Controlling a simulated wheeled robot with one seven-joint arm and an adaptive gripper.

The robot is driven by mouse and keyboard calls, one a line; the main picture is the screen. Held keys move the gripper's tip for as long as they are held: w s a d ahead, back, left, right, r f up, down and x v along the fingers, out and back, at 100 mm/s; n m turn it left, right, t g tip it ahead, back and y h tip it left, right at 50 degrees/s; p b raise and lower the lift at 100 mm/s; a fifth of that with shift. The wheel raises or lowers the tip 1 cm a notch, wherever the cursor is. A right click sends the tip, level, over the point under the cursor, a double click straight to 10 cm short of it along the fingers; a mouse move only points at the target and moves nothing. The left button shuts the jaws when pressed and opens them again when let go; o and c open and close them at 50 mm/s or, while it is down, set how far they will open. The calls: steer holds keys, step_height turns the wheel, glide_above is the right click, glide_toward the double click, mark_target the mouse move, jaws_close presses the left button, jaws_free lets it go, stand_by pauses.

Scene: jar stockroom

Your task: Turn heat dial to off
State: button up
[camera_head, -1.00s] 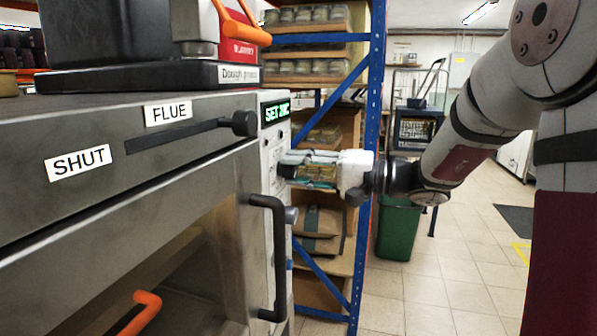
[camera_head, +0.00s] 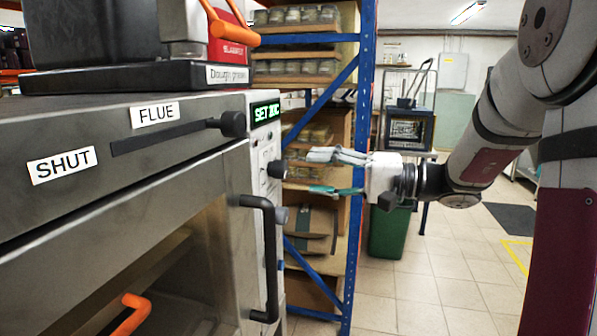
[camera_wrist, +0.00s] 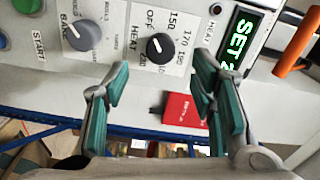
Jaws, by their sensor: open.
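The heat dial (camera_wrist: 160,47) is a round black knob with a small white mark on the white control panel, in the upper middle of the wrist view. OFF and several numbers are printed around it; I cannot tell exactly which one the mark points to. In the head view the dial (camera_head: 277,169) sticks out from the oven's side panel. My gripper (camera_head: 312,172) is open and empty, to the right of the dial and apart from it. In the wrist view its teal-padded fingers (camera_wrist: 158,72) are spread to either side, below the dial.
A green SET display (camera_head: 266,113) sits above the dial. A grey BAKE knob (camera_wrist: 82,34) and a green button (camera_wrist: 27,6) are beside it. The oven's black door handle (camera_head: 265,250) projects nearby. A blue-framed shelf (camera_head: 361,130) stands behind my gripper.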

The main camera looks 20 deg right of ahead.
steer(key=shift+v, duration=2.7)
